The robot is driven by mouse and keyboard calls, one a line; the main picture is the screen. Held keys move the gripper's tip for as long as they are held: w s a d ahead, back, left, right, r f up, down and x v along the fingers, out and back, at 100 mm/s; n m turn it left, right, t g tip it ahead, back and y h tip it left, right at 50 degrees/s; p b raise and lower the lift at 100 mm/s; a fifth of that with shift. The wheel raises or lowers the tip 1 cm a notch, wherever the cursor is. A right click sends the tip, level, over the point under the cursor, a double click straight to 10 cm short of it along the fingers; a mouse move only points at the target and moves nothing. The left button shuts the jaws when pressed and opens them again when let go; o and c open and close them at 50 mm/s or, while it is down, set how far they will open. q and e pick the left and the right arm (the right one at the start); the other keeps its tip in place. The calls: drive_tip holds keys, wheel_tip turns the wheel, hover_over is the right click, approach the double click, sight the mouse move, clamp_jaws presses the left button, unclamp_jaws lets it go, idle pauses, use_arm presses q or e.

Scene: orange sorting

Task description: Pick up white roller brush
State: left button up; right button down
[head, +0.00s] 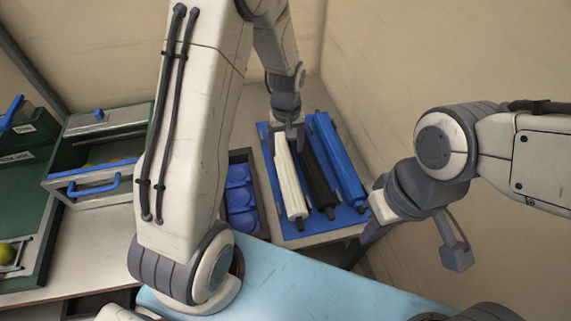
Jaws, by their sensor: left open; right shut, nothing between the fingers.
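The white roller brush (290,183) lies lengthwise on a blue tray (295,233), leftmost of three rollers side by side. A black roller (318,176) lies beside it and a blue roller (338,160) lies at the right. My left gripper (291,131) is over the far end of the white and black rollers, open. It hides part of those ends, and I cannot tell whether it touches them. My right gripper (366,236) is shut and empty, to the right of the tray's near right corner.
A dark crate with blue round cups (240,197) stands left of the tray. Further left are a metal box with a blue-handled drawer (93,187) and a green unit holding a yellow-green fruit (6,254). Walls close in behind and at right. The light blue surface (300,285) in front is clear.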

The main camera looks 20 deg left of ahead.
sight(285, 161)
use_arm(q)
wheel_tip(285, 161, down, 2)
drive_tip(key=shift+s+f+p, duration=0.1)
drive_tip(key=shift+f+p, duration=0.25)
drive_tip(key=shift+f, duration=0.2)
wheel_tip(285, 161, down, 4)
drive_tip(key=shift+a+f+p, duration=0.15)
drive_tip(key=shift+p, duration=0.3)
drive_tip(key=c, duration=1)
drive_tip(key=shift+c, duration=0.2)
